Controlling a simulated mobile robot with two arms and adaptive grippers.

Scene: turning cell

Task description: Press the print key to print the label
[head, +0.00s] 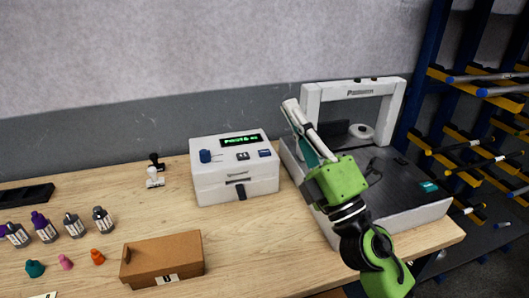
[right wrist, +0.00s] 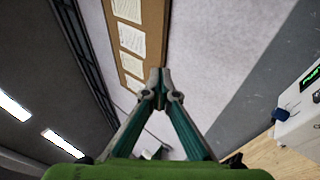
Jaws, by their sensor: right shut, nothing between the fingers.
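A white box-shaped device (head: 236,184) with a lit green display (head: 239,141) stands on the bench in the middle of the head view. I cannot read which is the print key. My right gripper (head: 291,106) is raised to the right of this device, fingers closed and empty, pointing up towards the wall. In the right wrist view the closed fingertips (right wrist: 159,78) touch nothing, and the device (right wrist: 302,125) shows at the right edge. My left gripper is out of view.
A larger machine with a white arch (head: 353,91) and a roll (head: 361,131) stands behind my right arm. The bench (head: 255,250) is clear before the device.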

